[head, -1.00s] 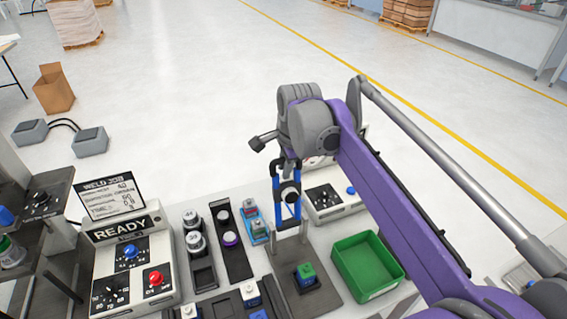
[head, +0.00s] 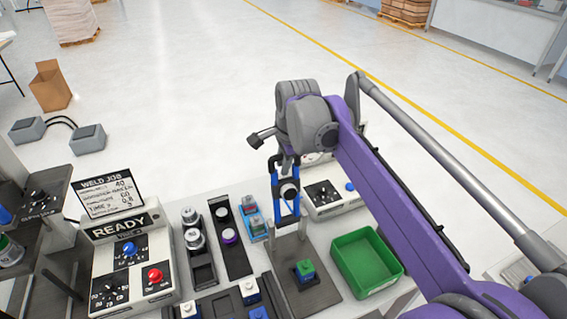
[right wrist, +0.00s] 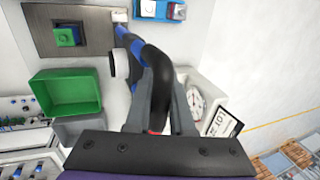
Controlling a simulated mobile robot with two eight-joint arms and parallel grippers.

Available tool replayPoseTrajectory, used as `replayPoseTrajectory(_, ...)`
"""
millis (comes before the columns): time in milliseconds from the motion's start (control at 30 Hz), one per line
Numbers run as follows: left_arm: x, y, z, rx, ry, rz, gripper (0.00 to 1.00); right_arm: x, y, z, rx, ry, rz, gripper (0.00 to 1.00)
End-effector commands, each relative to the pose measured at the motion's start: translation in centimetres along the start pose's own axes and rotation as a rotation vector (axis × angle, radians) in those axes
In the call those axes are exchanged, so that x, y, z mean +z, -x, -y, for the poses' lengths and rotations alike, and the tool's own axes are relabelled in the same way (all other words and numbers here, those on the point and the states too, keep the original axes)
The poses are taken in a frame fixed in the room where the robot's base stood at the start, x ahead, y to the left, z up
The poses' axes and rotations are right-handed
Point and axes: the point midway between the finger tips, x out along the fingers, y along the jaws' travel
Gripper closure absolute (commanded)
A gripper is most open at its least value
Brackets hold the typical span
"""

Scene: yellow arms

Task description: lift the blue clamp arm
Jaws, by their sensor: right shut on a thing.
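The blue clamp arm (head: 275,190) stands upright above the back of a dark fixture plate (head: 322,295) in the head view. In the right wrist view my right gripper (right wrist: 163,112) is shut on the clamp arm's black handle (right wrist: 160,80). The blue part (right wrist: 128,38) runs up from there toward the plate. I cannot tell how its lower end meets the plate. A green block (head: 304,268) sits on the plate. My left gripper is not in view.
A green bin (head: 367,262) stands right of the plate, and a white control box (head: 330,200) stands behind it. Dark strips with knobs (head: 232,240) and a READY panel (head: 127,260) lie to the left. Open floor is beyond the table.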

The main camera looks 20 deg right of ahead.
Motion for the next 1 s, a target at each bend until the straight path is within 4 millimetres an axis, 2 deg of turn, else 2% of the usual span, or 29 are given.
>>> replayPoseTrajectory(433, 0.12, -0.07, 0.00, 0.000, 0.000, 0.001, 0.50, 0.10, -0.29, -0.21, 0.005, 0.002, 0.002, 1.00)
replayPoseTrajectory(467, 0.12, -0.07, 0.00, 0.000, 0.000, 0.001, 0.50, 0.10, -0.29, -0.21, 0.005, 0.002, 0.002, 0.74)
replayPoseTrajectory(600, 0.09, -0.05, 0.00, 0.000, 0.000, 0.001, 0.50, 0.07, -0.21, -0.15, 0.004, 0.001, 0.001, 0.49)
replayPoseTrajectory(1000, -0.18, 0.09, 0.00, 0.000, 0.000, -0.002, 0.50, 0.07, 0.17, 0.14, 0.002, 0.001, 0.001, 0.49)
